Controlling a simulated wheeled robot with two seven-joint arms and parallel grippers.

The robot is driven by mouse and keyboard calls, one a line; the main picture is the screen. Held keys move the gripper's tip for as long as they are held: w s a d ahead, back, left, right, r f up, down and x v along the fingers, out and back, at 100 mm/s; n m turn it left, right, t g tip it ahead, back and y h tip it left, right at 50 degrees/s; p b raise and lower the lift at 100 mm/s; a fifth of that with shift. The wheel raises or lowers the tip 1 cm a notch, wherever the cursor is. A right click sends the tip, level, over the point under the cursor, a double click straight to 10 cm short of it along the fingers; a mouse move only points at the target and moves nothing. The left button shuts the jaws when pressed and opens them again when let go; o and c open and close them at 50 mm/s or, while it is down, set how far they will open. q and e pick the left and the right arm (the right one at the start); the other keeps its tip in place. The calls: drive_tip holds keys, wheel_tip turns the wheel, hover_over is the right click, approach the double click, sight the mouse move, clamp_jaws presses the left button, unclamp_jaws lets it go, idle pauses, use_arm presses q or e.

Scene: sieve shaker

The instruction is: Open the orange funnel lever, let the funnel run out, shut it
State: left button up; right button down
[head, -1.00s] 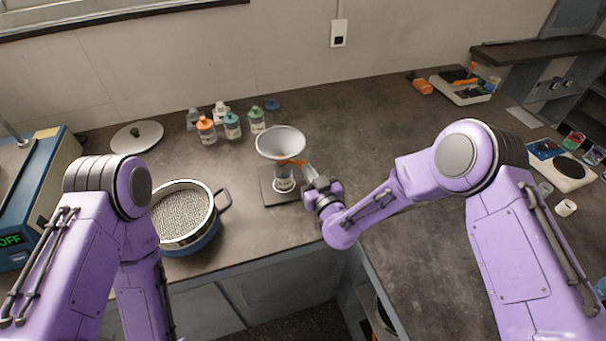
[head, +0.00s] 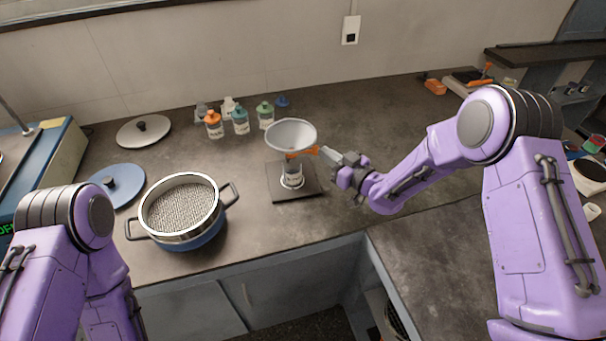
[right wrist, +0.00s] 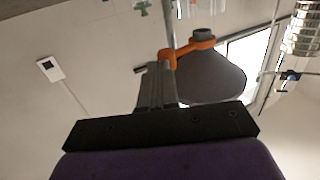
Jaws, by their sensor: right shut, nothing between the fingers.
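The grey funnel (head: 291,134) stands over a small labelled jar (head: 292,177) on a dark square plate (head: 277,195). Orange parts, including the lever (head: 304,153), show under the funnel's rim and stick out to the right. My right gripper (head: 328,153) is shut and empty, its tips at the outer end of the orange part; I cannot tell if they touch. In the right wrist view the shut fingers (right wrist: 157,86) are beside the orange collar (right wrist: 195,48) and the dark funnel cone (right wrist: 210,78). The funnel's contents are hidden. My left gripper is out of view.
A sieve in a blue pan (head: 181,209) stands left of the funnel, with a grey lid (head: 144,131) and a blue lid (head: 119,184) near it. Several capped bottles (head: 240,122) stand behind. The counter right of the funnel is mostly clear.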

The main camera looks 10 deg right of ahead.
drive_tip(key=s+d+n+g+y+b, duration=0.1)
drive_tip(key=s+d+b, duration=0.3)
drive_tip(key=d, duration=0.8)
drive_tip(key=shift+d+r+n+y+b, duration=0.3)
drive_tip(key=shift+d+y+b, duration=0.1)
drive_tip(key=shift+y, duration=0.1)
drive_tip(key=shift+s+a+f, duration=0.1)
drive_tip(key=shift+a, duration=0.05)
